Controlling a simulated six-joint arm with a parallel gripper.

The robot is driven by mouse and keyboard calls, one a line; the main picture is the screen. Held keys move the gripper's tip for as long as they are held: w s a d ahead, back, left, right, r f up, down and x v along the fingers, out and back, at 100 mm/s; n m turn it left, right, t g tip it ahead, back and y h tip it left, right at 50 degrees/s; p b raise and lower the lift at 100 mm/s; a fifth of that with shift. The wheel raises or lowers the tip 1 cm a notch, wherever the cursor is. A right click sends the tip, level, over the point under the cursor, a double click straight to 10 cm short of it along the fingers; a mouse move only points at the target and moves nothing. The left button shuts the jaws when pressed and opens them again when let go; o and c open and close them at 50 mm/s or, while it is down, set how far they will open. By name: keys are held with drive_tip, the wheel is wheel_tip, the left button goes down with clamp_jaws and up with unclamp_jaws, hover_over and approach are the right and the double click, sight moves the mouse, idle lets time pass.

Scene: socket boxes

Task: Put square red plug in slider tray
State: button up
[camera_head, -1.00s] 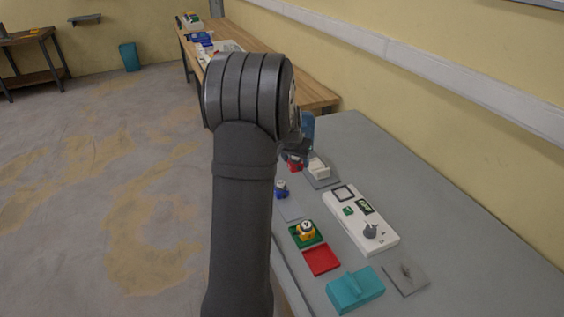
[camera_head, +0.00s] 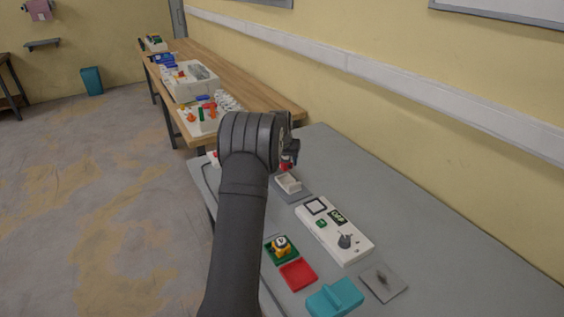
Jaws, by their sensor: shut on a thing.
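My gripper (camera_head: 289,154) is at the far end of the grey table, partly hidden by my arm. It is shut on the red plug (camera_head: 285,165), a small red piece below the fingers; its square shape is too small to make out. A small white open tray (camera_head: 288,185) on a dark grey plate, apparently the slider tray, is just below and nearer than the plug. The plug appears above the tray's far edge; I cannot tell whether they touch.
A white panel (camera_head: 353,246) with a grey knob and small display stands nearer. Close by are a green base (camera_head: 271,254) with a yellow plug, a red square tray (camera_head: 298,275), a teal block (camera_head: 335,298) and a grey plate (camera_head: 398,289). The table's right side is clear.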

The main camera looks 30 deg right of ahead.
drive_tip(key=shift+f, duration=2.8)
drive_tip(key=shift+f, duration=0.1)
drive_tip(key=o, duration=1.5)
drive_tip(key=shift+o, duration=0.2)
drive_tip(key=shift+r, duration=3.5)
drive_tip(key=shift+f, duration=3.55)
